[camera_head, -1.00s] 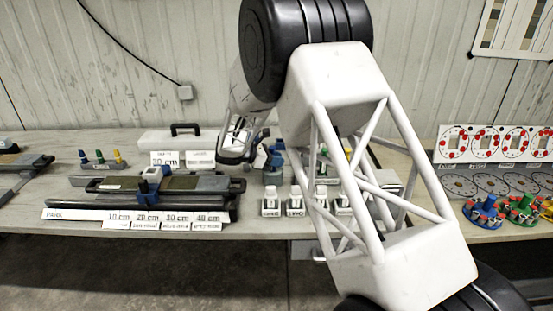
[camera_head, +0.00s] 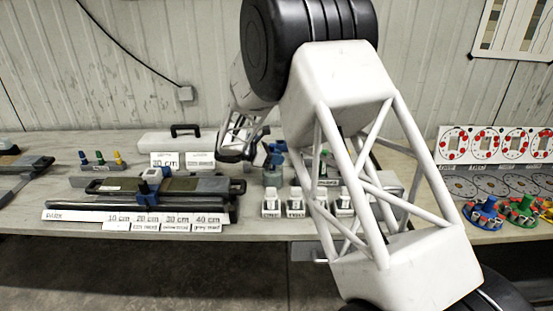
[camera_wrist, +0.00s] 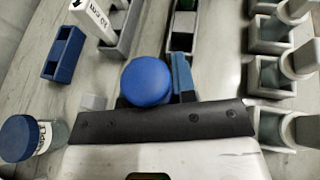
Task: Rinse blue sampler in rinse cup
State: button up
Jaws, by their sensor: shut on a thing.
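My gripper (camera_head: 238,148) hangs over the bench near its middle, in front of the white case. In the wrist view a round blue cap (camera_wrist: 147,82), apparently the top of the blue sampler, sits at the dark edge of my gripper, which is shut on it. The sampler's lower part is hidden under the cap and gripper. A blue-topped jar (camera_wrist: 25,138) with a partly readable label stands at the left of the wrist view, apart from the gripper. A blue-topped object (camera_head: 273,155) stands just right of the gripper in the head view. I cannot identify the rinse cup for certain.
An empty-looking blue holder (camera_wrist: 63,55) lies at upper left in the wrist view. Several white-topped vials in holders (camera_head: 296,203) stand right of the gripper. The core tray (camera_head: 190,184) lies left, with small coloured samplers (camera_head: 100,158) behind it. The white case (camera_head: 160,142) stands at the back.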

jog(key=shift+r, duration=0.15)
notch_tip(320, 180, up, 8)
dwell(1.4)
jog(key=shift+r, duration=0.1)
